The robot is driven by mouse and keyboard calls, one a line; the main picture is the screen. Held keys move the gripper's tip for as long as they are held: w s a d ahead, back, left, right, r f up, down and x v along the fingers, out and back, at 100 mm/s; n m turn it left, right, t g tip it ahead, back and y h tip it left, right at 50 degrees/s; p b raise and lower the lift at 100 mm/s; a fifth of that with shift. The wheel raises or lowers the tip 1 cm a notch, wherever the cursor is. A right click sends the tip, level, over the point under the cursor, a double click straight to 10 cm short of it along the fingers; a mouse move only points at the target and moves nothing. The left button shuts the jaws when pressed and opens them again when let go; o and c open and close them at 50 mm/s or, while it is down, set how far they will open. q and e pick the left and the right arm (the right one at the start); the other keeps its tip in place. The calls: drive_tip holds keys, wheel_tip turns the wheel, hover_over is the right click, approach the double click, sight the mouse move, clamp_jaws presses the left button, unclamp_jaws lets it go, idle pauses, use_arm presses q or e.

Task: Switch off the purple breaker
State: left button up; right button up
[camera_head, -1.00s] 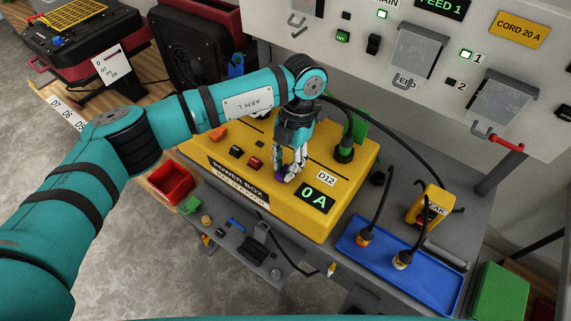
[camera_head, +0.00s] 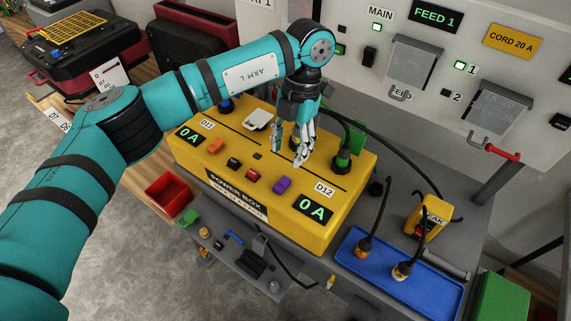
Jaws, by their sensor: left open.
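The purple breaker (camera_head: 282,185) is a small switch on top of the yellow power box (camera_head: 292,228), near its front edge and left of the D12 label. It is in plain view, but I cannot tell its on or off position. My left gripper (camera_head: 288,157) is open and empty above the box, behind the purple breaker and apart from it. The D12 display (camera_head: 313,209) reads 0 A, and so does the D11 display (camera_head: 189,137). My right gripper is not in view.
Red (camera_head: 252,174), black (camera_head: 233,162) and orange (camera_head: 215,147) switches sit left of the purple one. A blue tray (camera_head: 348,261) and a yellow leak tester (camera_head: 428,220) are at the right.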

use_arm(q)
drive_tip(key=v, duration=0.3)
drive_tip(key=shift+w+r, duration=0.1)
drive_tip(key=shift+r, duration=0.2)
